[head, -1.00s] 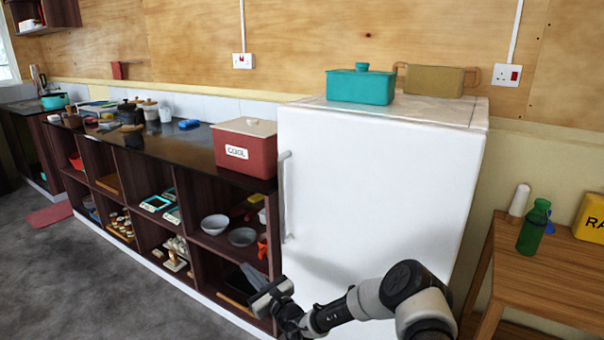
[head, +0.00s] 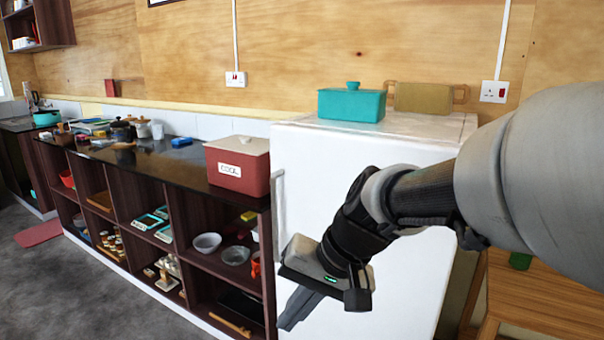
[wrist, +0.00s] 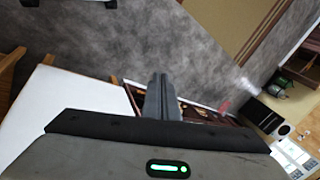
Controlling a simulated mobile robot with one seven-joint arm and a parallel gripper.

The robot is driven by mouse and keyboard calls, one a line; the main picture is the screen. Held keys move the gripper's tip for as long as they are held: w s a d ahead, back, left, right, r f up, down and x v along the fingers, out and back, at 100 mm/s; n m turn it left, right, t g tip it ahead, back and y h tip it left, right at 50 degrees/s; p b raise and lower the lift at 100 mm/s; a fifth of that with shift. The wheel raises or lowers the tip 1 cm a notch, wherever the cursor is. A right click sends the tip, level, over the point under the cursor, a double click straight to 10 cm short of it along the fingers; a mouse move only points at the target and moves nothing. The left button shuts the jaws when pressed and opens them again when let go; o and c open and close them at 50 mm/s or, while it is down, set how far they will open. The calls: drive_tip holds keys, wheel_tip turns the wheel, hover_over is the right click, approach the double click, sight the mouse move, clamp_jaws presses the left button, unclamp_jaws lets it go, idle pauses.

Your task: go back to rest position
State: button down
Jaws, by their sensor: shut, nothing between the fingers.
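My gripper (head: 291,310) is in front of the white fridge's lower left part in the head view, at the end of my raised arm, pointing down and left. Its fingers are together with nothing between them. In the wrist view the closed fingers (wrist: 161,98) point out over the grey floor (wrist: 150,45). The white fridge (head: 305,165) is partly hidden behind my arm.
A dark counter with open shelves (head: 150,170) runs left from the fridge. A red box (head: 237,168) stands on it. A teal pot (head: 352,103) sits on the fridge. A wooden table (head: 540,295) is at right, partly hidden by my arm. Open floor (head: 60,280) lies at left.

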drive_tip(key=s+d+r+t+h, duration=0.25)
drive_tip(key=s+d, duration=0.25)
drive_tip(key=d, duration=0.3)
drive_tip(key=s+d+r+t+h, duration=0.2)
drive_tip(key=s+d+h, duration=0.15)
drive_tip(key=d, duration=0.45)
wheel_tip(320, 180, up, 20)
drive_tip(key=p, duration=2)
drive_tip(key=shift+s+a+n+g+y+p, duration=0.15)
drive_tip(key=shift+s+n+g+y+p, duration=0.15)
drive_tip(key=shift+n+g+y+p, duration=0.1)
